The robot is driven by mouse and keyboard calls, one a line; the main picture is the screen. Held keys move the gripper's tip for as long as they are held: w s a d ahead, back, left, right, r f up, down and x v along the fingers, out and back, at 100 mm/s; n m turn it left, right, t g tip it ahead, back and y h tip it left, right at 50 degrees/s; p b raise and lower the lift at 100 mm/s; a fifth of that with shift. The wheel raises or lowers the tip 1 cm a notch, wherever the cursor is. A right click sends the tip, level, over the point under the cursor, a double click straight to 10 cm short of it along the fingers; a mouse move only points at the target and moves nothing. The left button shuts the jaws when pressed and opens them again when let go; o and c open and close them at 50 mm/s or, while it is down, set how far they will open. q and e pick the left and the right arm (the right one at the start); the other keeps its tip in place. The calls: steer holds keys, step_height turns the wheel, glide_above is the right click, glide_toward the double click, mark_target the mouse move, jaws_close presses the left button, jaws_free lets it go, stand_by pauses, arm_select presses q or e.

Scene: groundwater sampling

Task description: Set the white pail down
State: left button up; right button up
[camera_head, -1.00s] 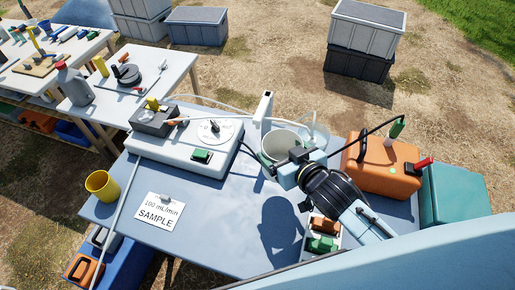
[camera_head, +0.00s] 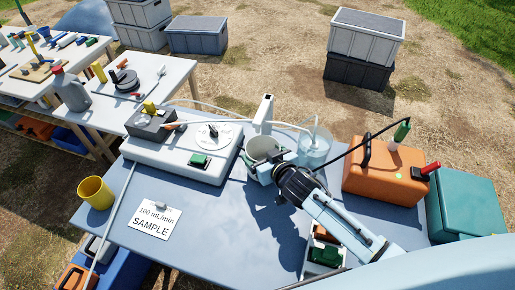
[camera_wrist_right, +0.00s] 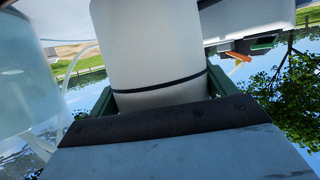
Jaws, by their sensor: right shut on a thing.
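The white pail (camera_head: 264,146) is at the back middle of the blue-grey table, its open top facing up and roughly upright. My right gripper (camera_head: 258,170) is shut on the pail's side, with its arm coming in from the lower right. In the right wrist view the pale pail wall (camera_wrist_right: 150,45) with a dark band fills the middle, between green fingers. Its shadow falls on the table in front, and whether its base touches the tabletop is hidden. My left gripper is not in view.
A clear vessel (camera_head: 314,147) stands just right of the pail. The white instrument box (camera_head: 180,158) is close on its left, and an orange case (camera_head: 385,178) stands farther right. A yellow cup (camera_head: 95,193) and a SAMPLE card (camera_head: 154,219) are at left. The front middle of the table (camera_head: 220,230) is bare.

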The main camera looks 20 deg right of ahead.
mark_target(256, 147)
steer(key=shift+w, duration=0.45)
steer(key=x, duration=0.3)
steer(key=shift+a+r+b, duration=0.1)
steer(key=shift+r+b, duration=0.05)
steer(key=shift+b, duration=0.2)
steer(key=shift+f, duration=0.3)
steer(key=o, duration=0.9)
steer(key=shift+s+r, duration=0.15)
steer(key=shift+r, duration=0.05)
steer(key=p+v, duration=0.2)
steer(key=v, duration=1)
